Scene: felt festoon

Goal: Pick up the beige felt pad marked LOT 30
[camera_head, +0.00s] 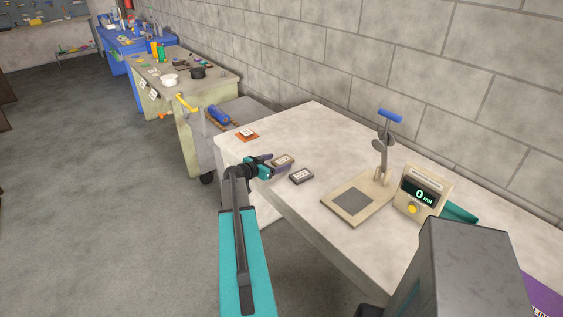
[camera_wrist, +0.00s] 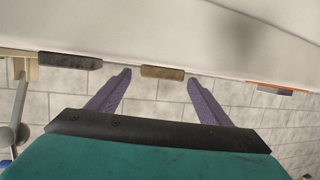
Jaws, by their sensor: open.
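A small tan-beige pad (camera_head: 283,159) with a pale label lies on the white table (camera_head: 330,141); the label's print is too small to read. My gripper (camera_head: 276,166) is open at the table's left edge, right at this pad in the head view. In the wrist view the pad (camera_wrist: 163,72) shows edge-on between the tips of the two purple fingers (camera_wrist: 160,77), with a gap on each side. Nothing is held. I cannot tell whether the fingers reach around the pad or stop short of it.
A dark grey pad (camera_head: 301,176) lies close to the right. A press with a flat base (camera_head: 335,212) and a meter reading 0 mil (camera_head: 423,191) stand farther right. The block wall is behind.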

